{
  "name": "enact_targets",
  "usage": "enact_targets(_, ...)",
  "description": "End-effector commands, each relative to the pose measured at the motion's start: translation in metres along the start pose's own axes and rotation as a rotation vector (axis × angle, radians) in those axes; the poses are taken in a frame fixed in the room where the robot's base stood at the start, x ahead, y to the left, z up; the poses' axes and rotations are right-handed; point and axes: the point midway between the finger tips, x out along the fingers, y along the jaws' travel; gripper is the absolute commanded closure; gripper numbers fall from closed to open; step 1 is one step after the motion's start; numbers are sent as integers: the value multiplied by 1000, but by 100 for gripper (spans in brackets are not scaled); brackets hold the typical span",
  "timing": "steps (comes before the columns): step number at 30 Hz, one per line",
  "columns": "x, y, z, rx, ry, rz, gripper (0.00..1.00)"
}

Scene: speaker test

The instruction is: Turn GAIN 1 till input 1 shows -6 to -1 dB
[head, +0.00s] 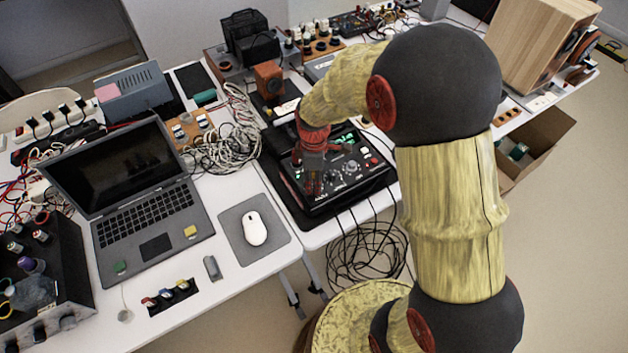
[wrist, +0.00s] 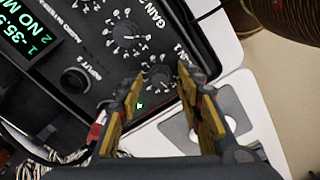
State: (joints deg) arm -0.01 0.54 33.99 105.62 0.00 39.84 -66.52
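The black audio unit (head: 352,186) lies on the white table in the head view, with knobs and a lit display. In the wrist view its display (wrist: 25,35) reads "1 -35.5" and "2 NO M", cut off by the edge. In the head view my gripper (head: 313,180) points down over the unit.
A laptop (head: 150,205), a mouse (head: 255,228) on a grey pad and tangled white cables (head: 228,140) are left of the unit. Black cables (head: 365,250) hang off the table's front edge.

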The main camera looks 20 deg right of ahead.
Motion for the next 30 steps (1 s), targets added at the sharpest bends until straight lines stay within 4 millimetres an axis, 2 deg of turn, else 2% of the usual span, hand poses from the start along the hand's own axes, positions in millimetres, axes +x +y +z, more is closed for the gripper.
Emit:
enact_targets(2,0,0,0,0,0,0,64)
enact_targets(21,0,0,0,0,0,0,100)
enact_targets(30,-1,0,0,7,0,0,100)
